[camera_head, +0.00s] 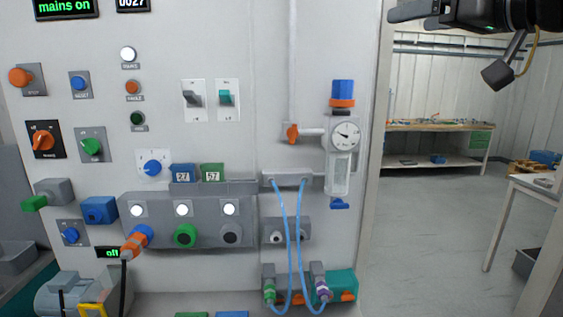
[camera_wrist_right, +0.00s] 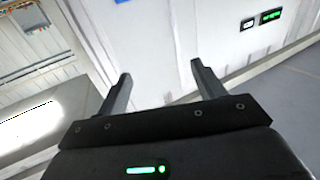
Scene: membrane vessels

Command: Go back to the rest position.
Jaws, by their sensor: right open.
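My right gripper (camera_head: 425,14) shows at the top right of the head view, at the end of its dark arm. It is beside the upper right of the control panel and touches nothing that I can see. In the right wrist view the gripper (camera_wrist_right: 160,85) has its two dark fingers apart, with nothing between them. A pale wall surface lies beyond the fingertips. My left gripper does not show in either view.
The control panel (camera_head: 240,60) carries knobs, switches, sockets and a gauge (camera_head: 346,135). Blue hoses (camera_head: 283,230) hang at its lower right. An orange plug (camera_head: 135,243) sits in a socket. A workbench (camera_head: 440,128) stands behind; open floor (camera_head: 420,240) lies to the right.

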